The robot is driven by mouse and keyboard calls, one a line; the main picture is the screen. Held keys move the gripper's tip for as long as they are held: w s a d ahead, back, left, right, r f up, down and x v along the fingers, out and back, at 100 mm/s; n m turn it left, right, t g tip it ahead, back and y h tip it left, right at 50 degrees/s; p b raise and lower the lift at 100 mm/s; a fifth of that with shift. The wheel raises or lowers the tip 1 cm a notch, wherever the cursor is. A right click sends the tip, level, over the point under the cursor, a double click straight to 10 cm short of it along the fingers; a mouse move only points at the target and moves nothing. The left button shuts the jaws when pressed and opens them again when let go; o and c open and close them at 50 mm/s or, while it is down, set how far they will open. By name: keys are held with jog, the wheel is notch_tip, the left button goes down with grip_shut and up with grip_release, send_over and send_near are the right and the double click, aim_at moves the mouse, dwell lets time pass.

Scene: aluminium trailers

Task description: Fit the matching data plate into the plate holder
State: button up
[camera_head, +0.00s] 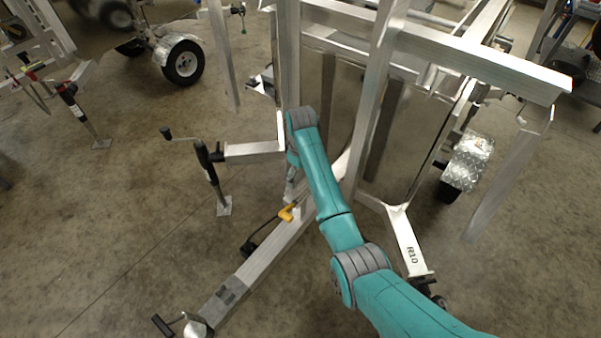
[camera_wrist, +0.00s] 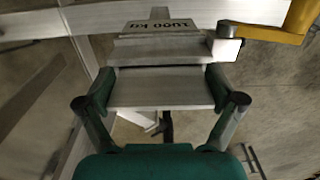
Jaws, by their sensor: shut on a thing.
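In the wrist view my gripper (camera_wrist: 162,92) is shut on a flat silver plate (camera_wrist: 160,88) that spans the space between its two fingers. Just beyond it lies a pale grey stepped metal piece (camera_wrist: 160,50). Past that is a surface marked "1000 kg" (camera_wrist: 160,27), with its lettering upside down. I cannot tell whether the marked surface belongs to the held plate or to the plate holder, nor whether these parts touch. In the head view my gripper (camera_head: 291,180) is small and partly hidden by my arm, above the trailer's drawbar.
A yellow handle (camera_head: 287,213) sits on the drawbar (camera_head: 255,268); it also shows in the wrist view (camera_wrist: 285,28). A jack stand (camera_head: 212,180) is at left. Upright frame posts (camera_head: 372,95) stand close to my arm. Open concrete floor lies at left.

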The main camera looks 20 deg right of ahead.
jog(key=shift+f, duration=0.85)
jog(key=o, duration=0.9)
jog(key=shift+o, duration=0.2)
jog(key=shift+r, duration=3.75)
